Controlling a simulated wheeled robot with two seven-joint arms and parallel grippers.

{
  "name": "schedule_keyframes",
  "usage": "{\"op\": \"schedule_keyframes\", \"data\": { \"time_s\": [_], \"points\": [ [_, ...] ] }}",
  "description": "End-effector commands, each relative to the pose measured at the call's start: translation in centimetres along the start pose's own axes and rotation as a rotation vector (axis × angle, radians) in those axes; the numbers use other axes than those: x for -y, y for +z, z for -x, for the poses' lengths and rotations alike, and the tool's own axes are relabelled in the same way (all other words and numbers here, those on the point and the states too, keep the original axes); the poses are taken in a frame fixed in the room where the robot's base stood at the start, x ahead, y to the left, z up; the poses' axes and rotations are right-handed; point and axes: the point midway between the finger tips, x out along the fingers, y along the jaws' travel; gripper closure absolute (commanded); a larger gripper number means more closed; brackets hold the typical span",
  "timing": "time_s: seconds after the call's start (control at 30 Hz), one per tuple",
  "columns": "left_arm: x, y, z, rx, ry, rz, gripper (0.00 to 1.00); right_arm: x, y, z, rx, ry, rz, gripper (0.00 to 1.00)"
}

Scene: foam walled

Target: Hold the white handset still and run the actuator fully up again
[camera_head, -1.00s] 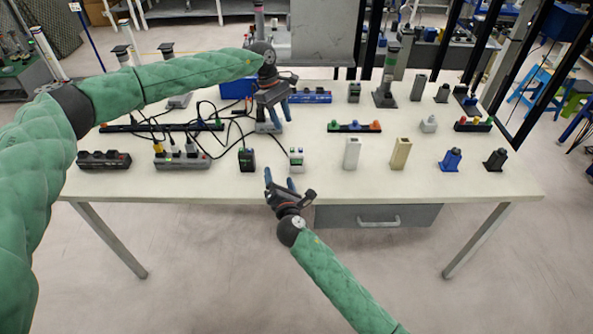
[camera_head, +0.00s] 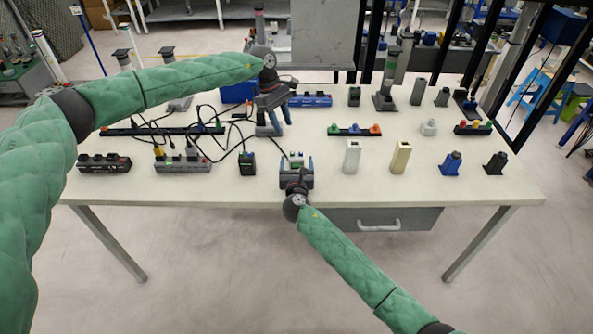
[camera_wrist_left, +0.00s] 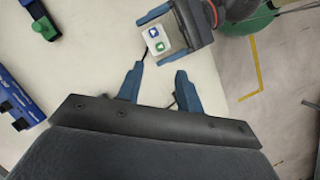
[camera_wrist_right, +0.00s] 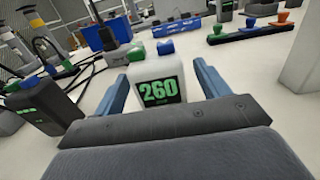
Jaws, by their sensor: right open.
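The white handset (camera_wrist_right: 158,90) stands upright on the table between the fingers of my right gripper (camera_head: 296,168); its dark display reads 260 in green. In the left wrist view the handset (camera_wrist_left: 163,38) shows one blue and one green button on top. My right gripper's fingers stand on both sides of it, open, with a visible gap in the right wrist view. My left gripper (camera_head: 268,130) is open and empty above the table, behind and left of the handset. I cannot tell which of the grey columns is the actuator; one banded column (camera_head: 387,85) stands at the back.
A black handset (camera_head: 247,163) with a cord stands left of the white one. White (camera_head: 352,157) and beige (camera_head: 400,158) blocks stand to its right. Cables and power strips (camera_head: 182,163) crowd the table's left. A strip with coloured knobs (camera_head: 354,130) lies behind.

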Motion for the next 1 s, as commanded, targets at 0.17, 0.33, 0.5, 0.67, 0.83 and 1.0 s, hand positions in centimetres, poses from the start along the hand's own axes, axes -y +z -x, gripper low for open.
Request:
{"op": "schedule_keyframes", "data": {
  "time_s": [0.17,0.33,0.5,0.67,0.83,1.0],
  "points": [
    [0.0,0.0,0.0,0.000,0.000,0.000,0.64,-0.1,0.0,-1.9,0.000,0.001,0.000,0.25],
    [0.0,0.0,0.0,0.000,0.000,0.000,0.64,-0.1,0.1,-2.6,0.000,0.001,-0.001,0.25],
    [0.0,0.0,0.0,0.000,0.000,0.000,0.64,-0.1,0.0,-2.6,0.000,0.001,-0.001,0.25],
    [0.0,0.0,0.0,0.000,0.000,0.000,0.64,-0.1,0.0,-2.6,0.000,0.001,-0.001,0.39],
    [0.0,0.0,0.0,0.000,0.000,0.000,0.64,-0.1,0.0,-2.6,0.000,0.001,-0.001,0.73],
    [0.0,0.0,0.0,0.000,0.000,0.000,0.89,-0.1,0.0,-2.6,0.000,0.001,-0.001,0.77]
  ]
}}
